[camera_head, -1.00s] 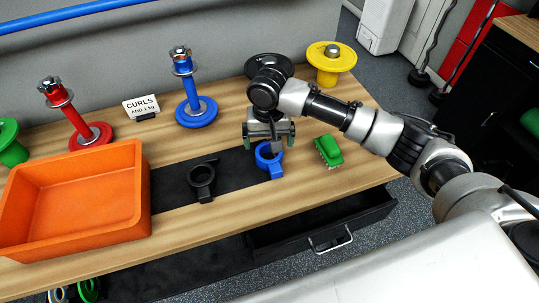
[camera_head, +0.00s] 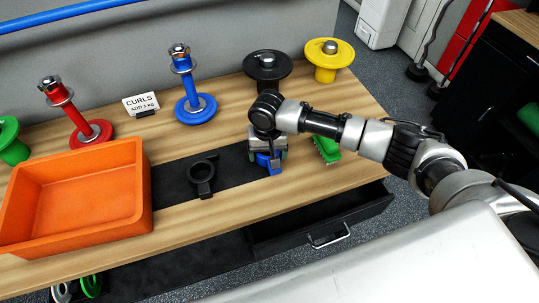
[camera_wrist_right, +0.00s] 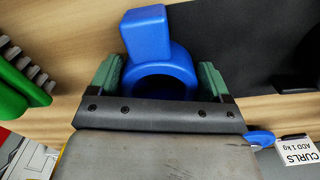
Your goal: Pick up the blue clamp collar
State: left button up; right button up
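The blue clamp collar (camera_head: 271,169) lies at the right end of the dark mat on the bench, partly hidden by my right gripper (camera_head: 267,155). In the right wrist view the collar (camera_wrist_right: 152,33) shows its ring between the green finger pads, with its block pointing away. The right gripper (camera_wrist_right: 161,66) is open, one finger on each side of the ring. Whether the pads touch the ring I cannot tell. My left gripper is not in view.
A black clamp collar (camera_head: 202,176) lies on the mat (camera_head: 225,172) to the left. A green brush (camera_head: 327,149) lies close on the right. An orange bin (camera_head: 140,190), weight posts and a CURLS sign (camera_head: 141,104) stand around. A drawer (camera_head: 320,222) is open below.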

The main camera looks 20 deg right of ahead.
jog(key=c, duration=0.5)
